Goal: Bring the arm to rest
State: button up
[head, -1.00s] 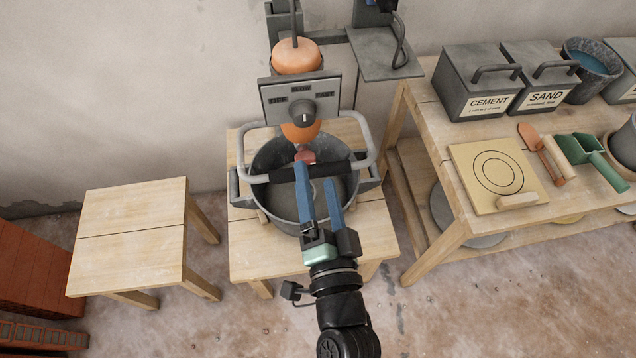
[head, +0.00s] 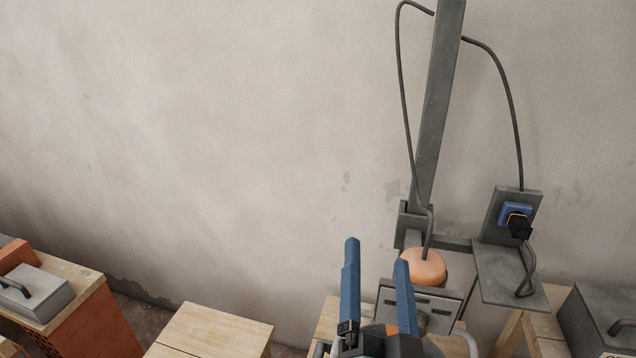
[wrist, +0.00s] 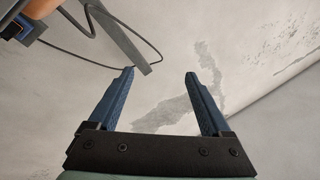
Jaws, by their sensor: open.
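My gripper (head: 376,257) is raised at the lower middle of the head view, its two blue fingers pointing up and spread apart with nothing between them. In the wrist view the fingers (wrist: 162,75) are also apart and empty, with bare wall behind them. The mixer's orange motor (head: 423,267) and grey control panel (head: 446,301) are behind and to the right of the fingers in the head view. My gripper hides part of the panel. The bucket under the mixer is out of view or hidden.
A grey post (head: 440,110) with cables stands at the wall. A socket plate with a plug (head: 518,227) is above a grey shelf (head: 510,275). An empty wooden table (head: 215,332) is left of my gripper. A grey lidded box (head: 605,318) is at the right.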

jog(key=s+a+r+n+t+p, duration=0.1)
jog(key=s+a+r+n+t, duration=0.1)
jog(key=r, duration=0.9)
jog(key=s+a+r+n+t+y+p, duration=0.1)
jog(key=s+a+r+n+t, duration=0.1)
jog(key=r, duration=1)
jog(key=s+a+r+n+t+p, duration=0.1)
jog(key=s+a+r+n+t, duration=0.1)
jog(key=r, duration=1)
jog(key=shift+s+a+n+y, duration=0.4)
jog(key=shift+s+a+n, duration=0.35)
jog(key=shift+s+n, duration=0.2)
